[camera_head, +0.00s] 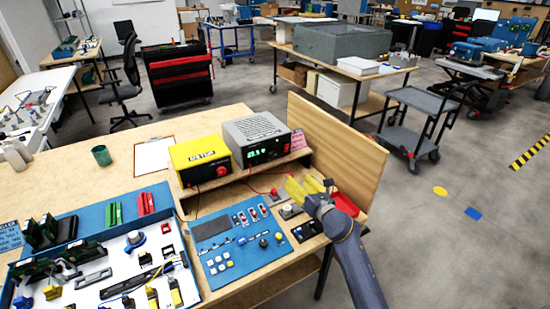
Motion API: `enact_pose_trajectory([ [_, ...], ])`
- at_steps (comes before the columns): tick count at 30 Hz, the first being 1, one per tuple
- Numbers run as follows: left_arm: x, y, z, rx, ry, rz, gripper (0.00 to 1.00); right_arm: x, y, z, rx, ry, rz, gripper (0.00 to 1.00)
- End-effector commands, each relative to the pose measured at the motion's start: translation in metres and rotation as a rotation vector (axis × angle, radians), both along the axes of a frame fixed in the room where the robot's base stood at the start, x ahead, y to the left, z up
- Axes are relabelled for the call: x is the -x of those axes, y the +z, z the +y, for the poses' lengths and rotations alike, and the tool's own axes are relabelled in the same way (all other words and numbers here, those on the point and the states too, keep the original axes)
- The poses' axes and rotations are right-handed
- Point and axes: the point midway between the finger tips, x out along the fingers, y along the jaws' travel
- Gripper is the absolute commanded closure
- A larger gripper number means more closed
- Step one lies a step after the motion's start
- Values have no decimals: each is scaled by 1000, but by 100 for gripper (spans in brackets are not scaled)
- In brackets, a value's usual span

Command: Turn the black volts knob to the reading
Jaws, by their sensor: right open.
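A grey power supply (257,138) with a lit green display (263,152) stands on the bench shelf; its digits are too small to read surely. A red knob (286,149) shows at the right of its front. A small dark round knob (264,243) sits on the blue panel (228,262) in front. Its label is unreadable, so I cannot tell whether it is the volts knob. My left gripper is not in view.
A yellow meter (199,160) stands left of the supply. A white tray (120,285) of parts fills the front left. A wooden board (336,145) rises behind my right gripper. A red bin (346,204) and a black box (306,231) lie near my right arm.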

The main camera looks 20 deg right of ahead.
Motion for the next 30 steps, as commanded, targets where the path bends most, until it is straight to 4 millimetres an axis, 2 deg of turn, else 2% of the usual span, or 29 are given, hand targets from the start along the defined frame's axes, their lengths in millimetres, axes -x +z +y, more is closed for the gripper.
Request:
enact_pose_trajectory([
  [8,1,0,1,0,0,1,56,-28,1,7,11,3,-3,49],
  [21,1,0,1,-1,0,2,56,-107,1,25,11,3,-2,49],
  [30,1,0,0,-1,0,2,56,-148,1,34,11,3,-2,49],
])
